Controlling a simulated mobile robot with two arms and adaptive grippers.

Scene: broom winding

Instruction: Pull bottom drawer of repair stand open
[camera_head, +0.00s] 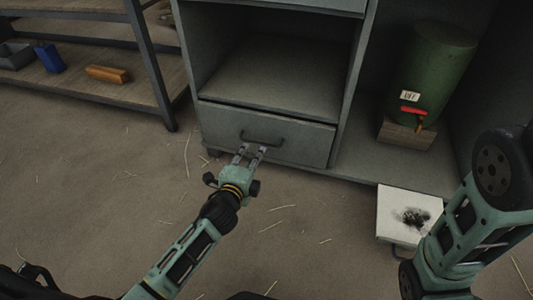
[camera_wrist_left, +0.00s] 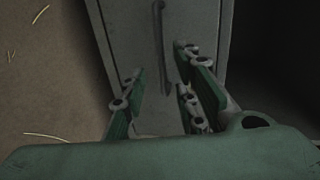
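The repair stand (camera_head: 192,60) is a grey metal cabinet with an open compartment above its bottom drawer (camera_head: 225,122). The drawer looks closed, its front in line with the cabinet. My left gripper (camera_head: 251,150) is open just in front of the drawer, close below the handle. In the left wrist view the handle (camera_wrist_left: 160,45) stands between and beyond the open fingers (camera_wrist_left: 160,85). Nothing shows between the fingertips. My right arm comes in at the right, but its gripper is not visible.
A green barrel (camera_head: 440,68) with a red tap sits on a wooden block (camera_head: 405,136) in the right bay. A white box with a black stain (camera_head: 395,205) is on the floor at right. A shelf rack (camera_head: 150,60) stands at left. The floor before the drawer is clear except straw.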

